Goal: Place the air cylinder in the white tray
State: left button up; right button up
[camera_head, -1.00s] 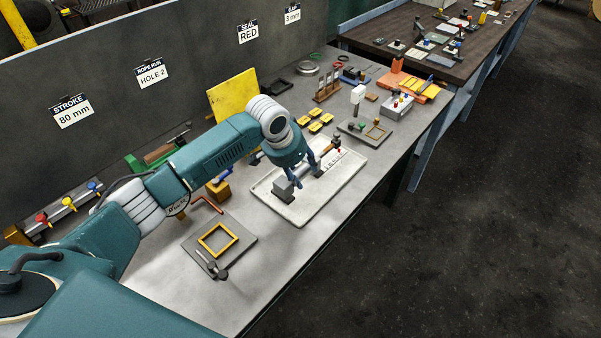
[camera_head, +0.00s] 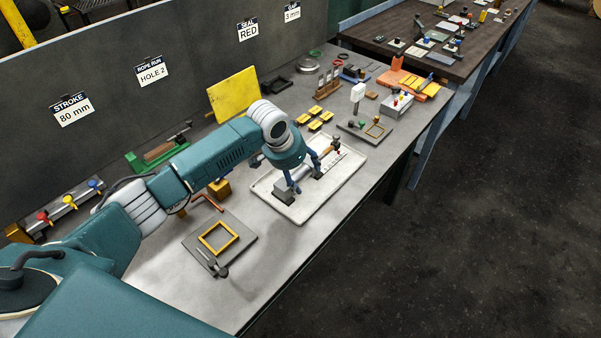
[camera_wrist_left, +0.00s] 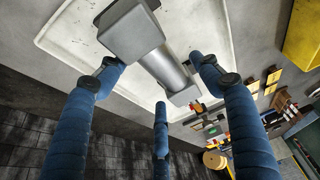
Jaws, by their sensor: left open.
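The air cylinder (camera_head: 282,187), grey with square end blocks, lies on the white tray (camera_head: 313,211). The left wrist view shows its large end block (camera_wrist_left: 130,30), its round tube (camera_wrist_left: 164,68) and its smaller far block (camera_wrist_left: 184,95) over the tray floor (camera_wrist_left: 85,38). My left gripper (camera_head: 307,173) is just above the cylinder, its blue fingers spread on both sides of the tube. In the left wrist view, the open gripper (camera_wrist_left: 160,85) shows gaps between fingertips and tube. The head view partly hides the cylinder's middle behind the fingers. My right gripper is not in view.
A dark plate with a yellow frame (camera_head: 218,238) lies left of the tray. A small fixture plate (camera_head: 365,132) and yellow blocks (camera_head: 314,125) lie beyond it. A yellow panel (camera_head: 233,95) stands behind my arm. The bench strip in front of the tray is clear.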

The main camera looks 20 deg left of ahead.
pick_arm(q)
jog(key=b+v, duration=0.1)
jog(key=v, duration=1.1)
jog(key=shift+b, duration=0.35)
